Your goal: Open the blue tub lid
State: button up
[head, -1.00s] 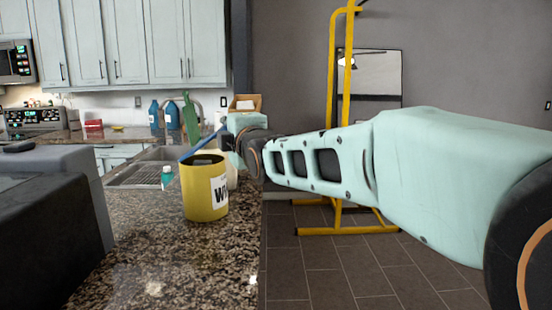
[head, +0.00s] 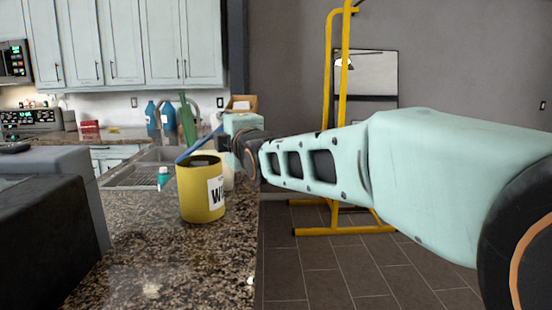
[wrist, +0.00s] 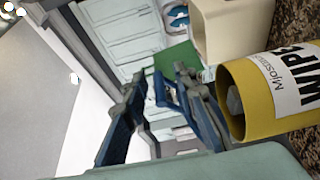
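A yellow tub (head: 203,190) with a black-on-white label stands on the granite counter. In the wrist view the tub (wrist: 262,100) lies sideways in the picture, its mouth uncovered and something grey inside. A blue lid (head: 199,146) shows nearly edge-on in the head view. It slants upward from the left side of the tub's rim towards my gripper. In the wrist view my gripper (wrist: 158,84) has its two fingers apart, beside the tub's mouth. Blue parts near the right finger make lid and finger hard to separate, and contact cannot be told.
A cream container (wrist: 208,32) stands close behind the tub. A small teal-capped bottle (head: 164,178) is by the sink (head: 143,170). Blue bottles (head: 151,115) and a green one (head: 187,120) stand farther back. The counter in front of the tub is clear.

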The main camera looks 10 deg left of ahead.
jog(key=s+d+p, duration=0.1)
jog(key=d+p, duration=0.1)
jog(key=d, duration=0.5)
dwell(0.5)
